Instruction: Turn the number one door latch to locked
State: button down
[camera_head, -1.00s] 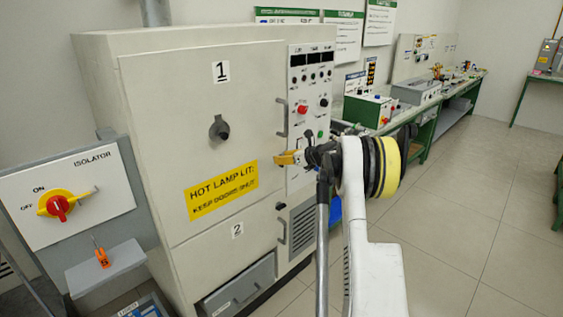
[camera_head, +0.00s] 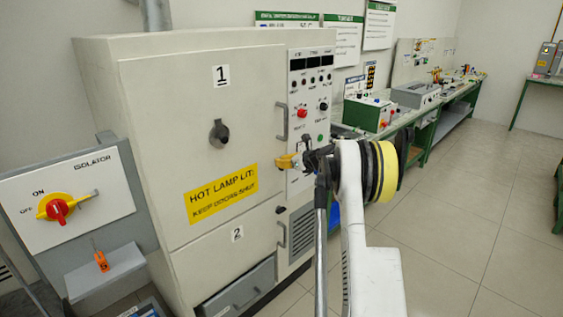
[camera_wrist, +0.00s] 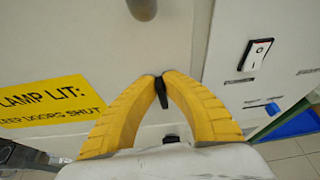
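The number one door (camera_head: 160,95) is the upper, closed cream door of the cabinet, with a "1" label. Its small black latch lever (camera_wrist: 162,94) sits just below the grey door handle (camera_wrist: 143,8), near the door's right edge. The lever points nearly up and down with a slight tilt. My gripper (camera_wrist: 160,78) has its two yellow fingers brought together on the lever, one on each side. In the head view my gripper (camera_head: 288,161) is at the door's right edge and hides this latch.
The number two door's latch (camera_head: 280,209) and handle (camera_head: 281,236) are below. A switch panel (camera_head: 310,90) is right of the door. An isolator box (camera_head: 68,197) with a red-and-yellow knob stands at left. Open floor (camera_head: 460,220) lies to the right.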

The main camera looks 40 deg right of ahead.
jog(key=shift+a+f+n+t+h+b, duration=0.5)
jog(key=shift+n+h, duration=0.55)
jog(key=shift+n, duration=1.1)
jog(key=shift+a+f+n+t+h+b, duration=0.15)
jog(key=shift+n+t+h+b, duration=0.75)
jog(key=shift+n, duration=1.3)
jog(key=shift+a+f+n+t+h+b, duration=0.35)
jog(key=shift+n+h, duration=0.9)
jog(key=shift+n, duration=0.9)
jog(key=c, duration=1.5)
grip_release()
jog(key=shift+s, duration=0.1)
